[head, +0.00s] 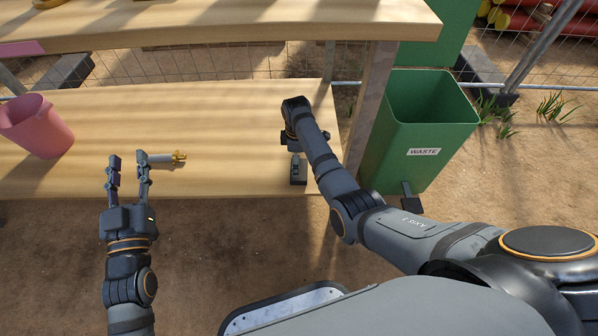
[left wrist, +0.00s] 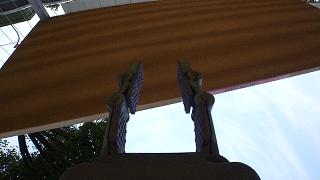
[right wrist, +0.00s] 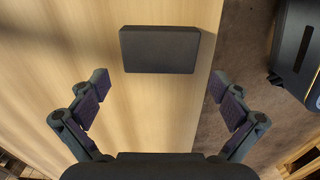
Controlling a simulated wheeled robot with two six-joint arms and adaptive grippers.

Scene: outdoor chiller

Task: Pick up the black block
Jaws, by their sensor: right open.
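The black block (right wrist: 160,48) lies flat on the wooden surface, close to its edge, in the right wrist view. My right gripper (right wrist: 160,86) is open and empty. Its fingers are spread wider than the block, which shows beyond the fingertips, apart from them and roughly centred between them. In the head view my right gripper (head: 298,165) points down over the right end of the lower shelf; I cannot clearly tell the block from the gripper there. My left gripper (head: 128,158) is open and empty at the shelf's front edge; its spread fingers also show in the left wrist view (left wrist: 158,72).
A grey cylinder with a brass end (head: 165,159) lies just beyond my left gripper on the lower shelf (head: 225,140). A pink cup (head: 40,130) stands at left. An upper shelf (head: 220,25) overhangs behind. A green waste bin (head: 425,135) stands right of the shelf post (head: 372,100).

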